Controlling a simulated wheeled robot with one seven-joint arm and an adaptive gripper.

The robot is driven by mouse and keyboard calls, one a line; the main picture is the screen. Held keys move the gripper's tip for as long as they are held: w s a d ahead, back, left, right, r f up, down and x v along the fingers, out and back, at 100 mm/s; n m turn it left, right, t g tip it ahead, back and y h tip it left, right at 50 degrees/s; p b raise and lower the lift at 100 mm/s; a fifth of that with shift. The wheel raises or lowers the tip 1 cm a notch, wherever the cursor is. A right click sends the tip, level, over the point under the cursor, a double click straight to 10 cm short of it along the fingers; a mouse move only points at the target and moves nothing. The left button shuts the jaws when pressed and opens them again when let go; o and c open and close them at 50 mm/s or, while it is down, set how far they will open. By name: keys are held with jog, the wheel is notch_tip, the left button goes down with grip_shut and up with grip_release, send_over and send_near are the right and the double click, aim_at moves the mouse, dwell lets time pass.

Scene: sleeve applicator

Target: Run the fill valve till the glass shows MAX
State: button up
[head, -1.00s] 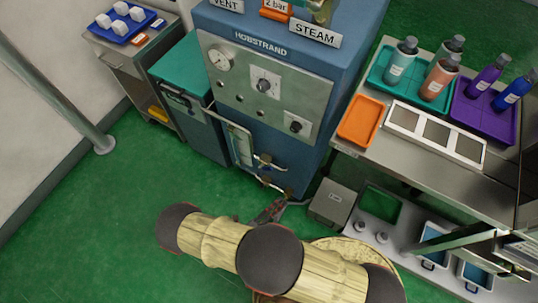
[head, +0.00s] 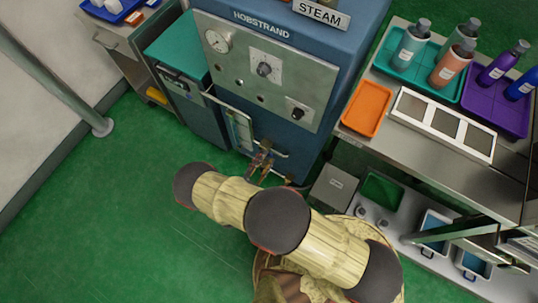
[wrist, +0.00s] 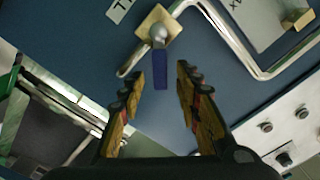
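The fill valve shows in the wrist view as a brass square body with a rounded metal knob and a blue lever (wrist: 160,70). My gripper (wrist: 161,80) is open, with one finger on each side of the lever's free end. I cannot tell whether either finger touches it. The sight glass panel (head: 240,130) is on the front of the blue machine in the head view. A pale plate with partly cut-off lettering (wrist: 262,22) is at the top right of the wrist view. The glass level cannot be read. In the head view my gripper (head: 260,163) is by the lower pipes.
The blue HOBSTRAND machine (head: 318,58) has a gauge (head: 217,41) and dials. A bright pipe (wrist: 225,45) bends beside the valve. A grey box (head: 333,188) stands on the floor to the right. A steel bench with an orange tray (head: 366,116) and bottles is at the right.

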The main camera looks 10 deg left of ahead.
jog(key=shift+b+x, duration=0.3)
jog(key=shift+x, duration=1.2)
jog(key=shift+c, duration=0.6)
jog(key=c, duration=0.7)
grip_shut()
